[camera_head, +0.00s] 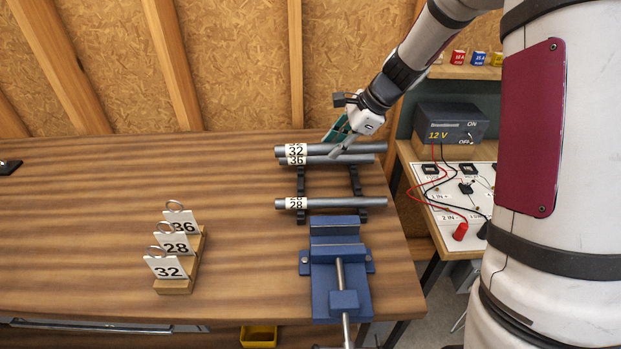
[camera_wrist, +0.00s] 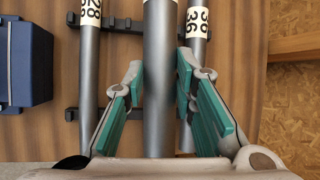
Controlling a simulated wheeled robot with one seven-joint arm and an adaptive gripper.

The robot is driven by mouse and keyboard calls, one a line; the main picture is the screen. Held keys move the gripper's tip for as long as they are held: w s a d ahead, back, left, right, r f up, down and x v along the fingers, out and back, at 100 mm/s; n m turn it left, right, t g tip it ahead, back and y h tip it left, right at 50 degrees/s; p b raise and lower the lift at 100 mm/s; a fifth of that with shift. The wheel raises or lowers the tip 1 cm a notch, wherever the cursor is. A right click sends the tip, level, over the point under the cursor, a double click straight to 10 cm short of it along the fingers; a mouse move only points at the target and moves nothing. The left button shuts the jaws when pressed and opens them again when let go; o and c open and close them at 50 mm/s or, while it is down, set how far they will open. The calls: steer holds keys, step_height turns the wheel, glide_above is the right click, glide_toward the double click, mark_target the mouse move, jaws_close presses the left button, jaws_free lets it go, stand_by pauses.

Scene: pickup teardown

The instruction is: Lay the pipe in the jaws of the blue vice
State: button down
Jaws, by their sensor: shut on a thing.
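My gripper (camera_head: 341,146) is shut on the grey pipe labelled 32 (camera_head: 316,151), near its middle. In the wrist view, the held pipe (camera_wrist: 158,110) runs between the green finger pads (camera_wrist: 160,75) and looks wider than the other pipes, so it is raised above them. The blue vice (camera_head: 322,290) stands at the table's front right, and part of it shows in the wrist view (camera_wrist: 25,60). No pipe lies in its jaws; how wide they are open is hard to tell.
Pipes labelled 36 (camera_head: 325,161) and 28 (camera_head: 325,203) rest across the black rack (camera_head: 355,181). A wooden block with number tags (camera_head: 175,285) stands to the left. A 12 V power supply (camera_head: 450,122) and a wired board are at the right.

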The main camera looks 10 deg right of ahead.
steer(key=shift+w+a, duration=0.1)
steer(key=shift+f+p, duration=0.45)
steer(key=shift+f, duration=4.25)
steer(key=shift+f, duration=0.15)
steer(key=c, duration=1.3)
jaws_free()
steer(key=shift+f, duration=0.1)
